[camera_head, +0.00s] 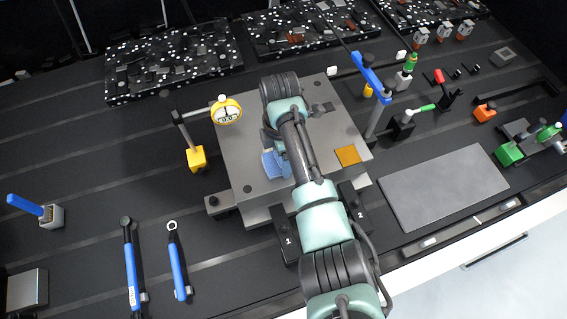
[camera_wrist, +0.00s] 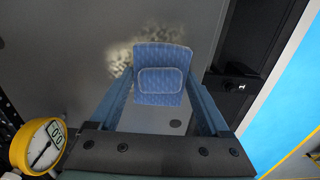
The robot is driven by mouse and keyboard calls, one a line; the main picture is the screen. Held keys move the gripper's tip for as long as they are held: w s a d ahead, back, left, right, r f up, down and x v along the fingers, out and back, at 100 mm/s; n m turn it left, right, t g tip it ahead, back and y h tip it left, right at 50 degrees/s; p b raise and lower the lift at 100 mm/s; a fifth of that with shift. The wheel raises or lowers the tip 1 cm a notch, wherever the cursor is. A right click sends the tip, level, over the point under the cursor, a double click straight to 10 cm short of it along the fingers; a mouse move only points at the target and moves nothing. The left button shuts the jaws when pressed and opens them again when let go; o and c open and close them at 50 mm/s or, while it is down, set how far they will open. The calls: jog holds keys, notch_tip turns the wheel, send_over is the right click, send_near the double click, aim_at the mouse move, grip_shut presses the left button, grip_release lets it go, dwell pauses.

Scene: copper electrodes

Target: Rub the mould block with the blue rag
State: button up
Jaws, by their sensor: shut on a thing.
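The mould block (camera_head: 240,150) is a large grey plate with holes near its corners, in the middle of the bench in the head view. My arm reaches over it and hides part of its top. The blue rag (camera_wrist: 160,60) is a folded, quilted pad between my two jaws in the wrist view. It also shows in the head view (camera_head: 276,164) over the block's top. My gripper (camera_wrist: 160,88) is shut on the rag. A pale speckled patch (camera_wrist: 119,58) shows on the block beside the rag. I cannot tell whether the rag touches the surface.
A yellow dial gauge (camera_head: 227,111) stands at the block's left; it also shows in the wrist view (camera_wrist: 38,145). A post with a blue handle (camera_head: 372,76) stands at the right. Clamps marked 1 (camera_head: 287,243) and 2 (camera_head: 356,212) lie along the front. Wrenches (camera_head: 131,268) lie front left.

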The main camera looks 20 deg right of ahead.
jog(key=shift+w+f+b, duration=0.15)
jog(key=shift+w+b, duration=0.55)
jog(key=shift+b, duration=0.2)
jog(key=shift+w+f+b, duration=0.1)
jog(key=shift+w+b, duration=0.55)
jog(key=shift+b, duration=0.25)
jog(key=shift+w+r+b, duration=0.15)
jog(key=shift+w+b, duration=0.25)
jog(key=shift+b, duration=0.1)
jog(key=shift+w+f+b, duration=0.2)
jog(key=shift+w+b, duration=0.35)
jog(key=shift+b, duration=0.4)
jog(key=w+b, duration=0.2)
jog(key=b, duration=0.1)
jog(key=shift+r, duration=0.1)
jog(key=shift+w+r+b, duration=0.15)
jog(key=shift+w+b, duration=0.1)
jog(key=shift+b, duration=0.1)
jog(key=shift+d+b, duration=0.7)
jog(key=shift+d, duration=0.55)
jog(key=shift+s+d+p, duration=0.15)
jog(key=shift+s+p, duration=0.2)
jog(key=shift+p, duration=0.5)
jog(key=s+p, duration=0.3)
jog(key=p, duration=0.2)
jog(key=shift+s, duration=0.1)
jog(key=shift+s+p, duration=0.1)
jog(key=shift+p, duration=0.25)
